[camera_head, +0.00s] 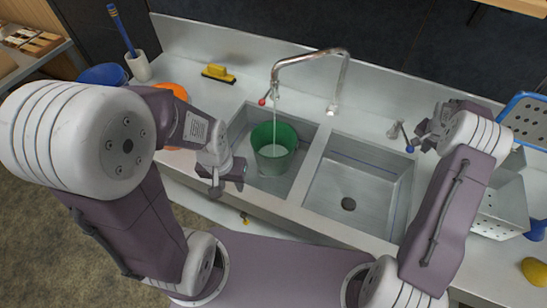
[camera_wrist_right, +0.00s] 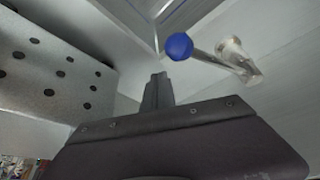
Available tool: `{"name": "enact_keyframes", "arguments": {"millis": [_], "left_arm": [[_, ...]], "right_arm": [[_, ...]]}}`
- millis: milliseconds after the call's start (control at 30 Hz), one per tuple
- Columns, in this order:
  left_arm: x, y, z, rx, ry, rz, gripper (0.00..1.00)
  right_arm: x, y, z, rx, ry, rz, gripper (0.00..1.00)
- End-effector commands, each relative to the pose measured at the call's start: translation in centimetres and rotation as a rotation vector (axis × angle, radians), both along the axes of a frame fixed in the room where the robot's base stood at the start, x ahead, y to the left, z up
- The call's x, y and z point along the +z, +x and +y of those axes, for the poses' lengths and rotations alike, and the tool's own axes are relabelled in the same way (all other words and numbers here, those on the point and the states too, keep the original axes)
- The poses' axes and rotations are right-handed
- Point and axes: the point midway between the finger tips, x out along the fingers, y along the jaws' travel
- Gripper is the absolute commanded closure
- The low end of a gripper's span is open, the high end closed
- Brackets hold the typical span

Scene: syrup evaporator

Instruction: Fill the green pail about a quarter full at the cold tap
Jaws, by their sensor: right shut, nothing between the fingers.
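The green pail (camera_head: 274,135) stands upright in the left sink basin, under the curved spout (camera_head: 310,57). A thin stream of water (camera_head: 275,122) falls from the spout into it. A paler patch shows low in the pail; the exact water level is hard to read. The blue-knobbed cold tap lever (camera_head: 409,148) is right of the spout; its knob also shows in the right wrist view (camera_wrist_right: 179,46). My right gripper (camera_head: 421,142) is shut and empty beside the lever, apart from the knob in the wrist view. My left gripper (camera_head: 220,188) is left of the pail; its jaw opening is unclear.
The right basin (camera_head: 348,180) is empty. A red-knobbed lever (camera_head: 262,102) is by the spout end. A perforated metal bin (camera_head: 500,205) stands at right, close to my right gripper.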

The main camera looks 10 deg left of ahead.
Motion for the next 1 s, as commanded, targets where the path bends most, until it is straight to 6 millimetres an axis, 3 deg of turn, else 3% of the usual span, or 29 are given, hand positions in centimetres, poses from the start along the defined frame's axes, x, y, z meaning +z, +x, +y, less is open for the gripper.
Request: {"name": "enact_keyframes", "arguments": {"millis": [467, 700, 1000], "left_arm": [[-0.1, 0.0, 0.0, 0.000, 0.000, 0.000, 0.64], [-1.2, 0.0, 0.0, 0.000, 0.000, 0.000, 0.64], [-1.2, 0.0, 0.0, 0.000, 0.000, 0.000, 0.64]], "right_arm": [[0.0, 0.0, 0.1, 0.000, 0.000, 0.000, 1.00], [-0.2, -0.9, 2.0, 0.001, 0.000, 0.000, 1.00], [0.0, -1.1, 2.3, 0.000, 0.000, 0.000, 1.00]]}}
